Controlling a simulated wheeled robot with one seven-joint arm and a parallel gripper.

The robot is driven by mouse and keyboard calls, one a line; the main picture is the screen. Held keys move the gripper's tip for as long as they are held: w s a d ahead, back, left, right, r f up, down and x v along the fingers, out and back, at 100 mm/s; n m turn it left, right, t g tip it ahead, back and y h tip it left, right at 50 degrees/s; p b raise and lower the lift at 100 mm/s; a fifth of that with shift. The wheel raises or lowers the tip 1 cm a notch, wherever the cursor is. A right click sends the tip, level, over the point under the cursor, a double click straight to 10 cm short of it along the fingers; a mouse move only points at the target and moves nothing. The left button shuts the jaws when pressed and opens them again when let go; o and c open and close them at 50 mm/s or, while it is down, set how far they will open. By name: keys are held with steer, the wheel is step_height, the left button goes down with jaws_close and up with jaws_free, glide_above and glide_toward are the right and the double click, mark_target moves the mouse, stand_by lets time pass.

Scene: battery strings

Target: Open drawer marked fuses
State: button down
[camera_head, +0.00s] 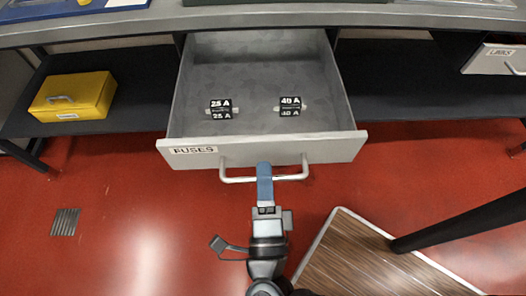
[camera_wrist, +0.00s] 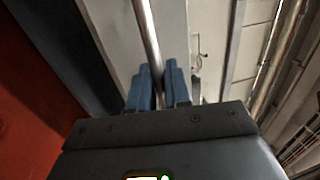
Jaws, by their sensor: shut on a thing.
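The grey drawer with the label FUSES (camera_head: 194,150) is pulled well out from under the workbench in the head view. Inside lie two fuses, one marked 25 A (camera_head: 221,109) and one marked 40 A (camera_head: 290,109). The light metal bar handle (camera_head: 238,180) runs across the drawer front. My gripper (camera_head: 264,171) is at the handle's middle. In the wrist view its blue fingers (camera_wrist: 158,88) are closed around the handle bar (camera_wrist: 150,38). The drawer's back end is hidden under the bench top.
A yellow box (camera_head: 74,96) stands on the dark shelf (camera_head: 137,110) at left. A second drawer labelled LAMPS (camera_head: 492,62) is at the right. A brown wooden platform (camera_head: 375,262) and a black post (camera_head: 460,222) are at lower right.

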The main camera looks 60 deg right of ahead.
steer(key=shift+v, duration=0.95)
steer(key=shift+r, duration=0.15)
steer(key=c, duration=1.3)
jaws_free()
steer(key=b+v, duration=0.1)
steer(key=v, duration=0.6)
steer(key=shift+s+a, duration=0.3)
